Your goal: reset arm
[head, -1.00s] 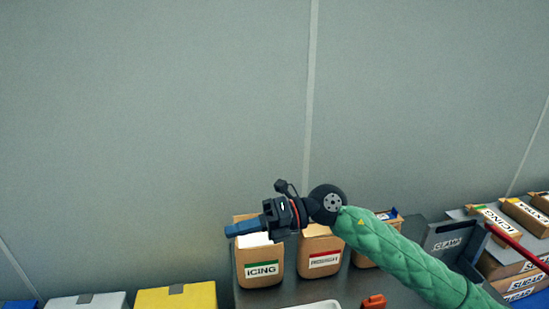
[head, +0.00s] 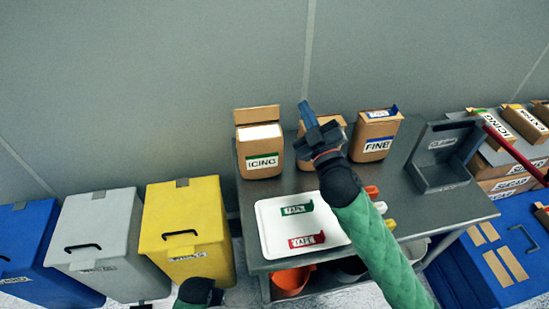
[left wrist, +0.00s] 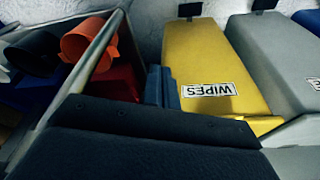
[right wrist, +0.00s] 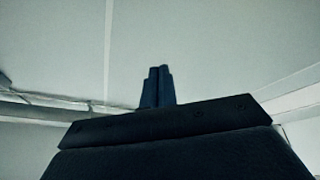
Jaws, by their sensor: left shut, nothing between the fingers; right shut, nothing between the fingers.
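My right gripper (head: 309,114) is shut and empty, raised above the back of the grey table in the head view, with its fingers pointing up and away. It hides part of the middle brown box behind it. In the right wrist view its closed blue fingers (right wrist: 157,88) stand against a pale surface. My left arm shows only as a dark and green piece at the bottom of the head view. In the left wrist view my left gripper (left wrist: 160,87) is shut and empty, with the yellow WIPES bin and the table's edge beyond it.
The grey table (head: 395,217) holds an ICING box (head: 262,145), a FINE box (head: 375,137), a white tray (head: 270,225) with green and red TAPE pieces, and a grey holder (head: 440,175). Yellow (head: 185,225), grey and blue bins stand left. Blue crates (head: 490,245) stand right.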

